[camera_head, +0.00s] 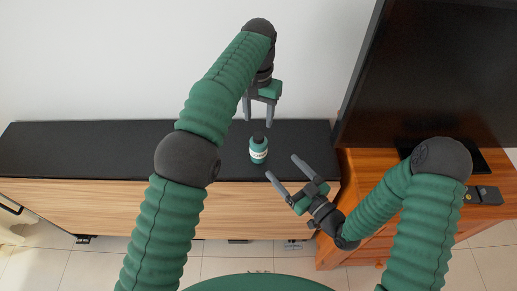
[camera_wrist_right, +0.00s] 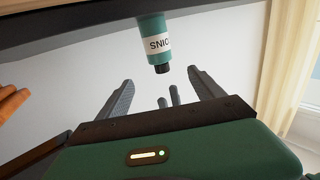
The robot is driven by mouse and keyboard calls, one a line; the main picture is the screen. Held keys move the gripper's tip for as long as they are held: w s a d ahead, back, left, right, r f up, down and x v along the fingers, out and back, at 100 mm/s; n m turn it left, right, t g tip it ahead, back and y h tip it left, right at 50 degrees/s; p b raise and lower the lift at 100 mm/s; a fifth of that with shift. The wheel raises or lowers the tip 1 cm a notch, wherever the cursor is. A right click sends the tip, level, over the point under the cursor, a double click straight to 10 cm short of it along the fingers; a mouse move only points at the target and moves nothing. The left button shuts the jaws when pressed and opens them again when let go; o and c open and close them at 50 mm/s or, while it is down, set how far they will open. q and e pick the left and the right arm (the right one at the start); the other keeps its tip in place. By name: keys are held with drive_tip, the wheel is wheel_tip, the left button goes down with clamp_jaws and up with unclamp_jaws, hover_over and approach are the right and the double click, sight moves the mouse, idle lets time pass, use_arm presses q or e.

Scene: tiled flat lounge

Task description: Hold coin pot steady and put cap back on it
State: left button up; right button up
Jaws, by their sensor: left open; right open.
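The coin pot (camera_head: 258,153) is a small green bottle with a white label, standing upright on the black-topped cabinet. It shows upside down in the right wrist view (camera_wrist_right: 155,44). A narrow dark piece (camera_head: 258,136) tops it; I cannot tell whether this is the cap or a bare neck. No separate cap is visible. My left gripper (camera_head: 259,118) is open, pointing down just above the pot, apart from it. My right gripper (camera_head: 282,167) is open to the pot's lower right, its fingers directed toward the pot and not around it. Both grippers look empty.
The black cabinet top (camera_head: 80,150) is clear left of the pot. An orange-brown wooden cabinet (camera_head: 385,205) stands at the right, bearing a large dark television (camera_head: 430,75) and a small dark box (camera_head: 484,195). A white wall (camera_head: 120,60) rises behind.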

sight(254, 135)
drive_tip(key=x, duration=1.6)
drive_tip(key=shift+w+a, duration=0.1)
drive_tip(key=shift+a, duration=0.05)
clamp_jaws()
